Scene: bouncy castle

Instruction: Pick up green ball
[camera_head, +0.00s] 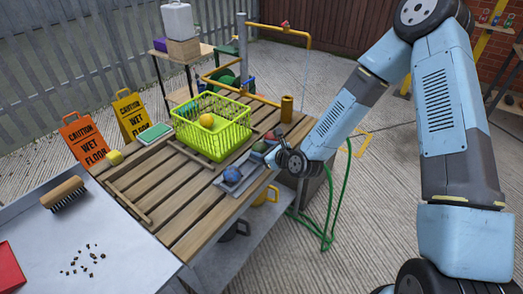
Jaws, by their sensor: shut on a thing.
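My gripper (275,156) is low over the right edge of the slatted wooden table, at a grey tray (230,187). It is shut on a small ball that its fingers mostly hide. A dark greenish ball (259,147) shows right at the fingertips and seems to be the one held. I cannot tell whether it is clear of the tray. A blue ball (232,174) lies on the tray to the left of my gripper.
A lime-green basket (213,140) holding an orange ball (206,121) stands on the table (180,205). A brass cylinder (287,109) stands behind my gripper. A green hose (325,235) hangs at the right.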

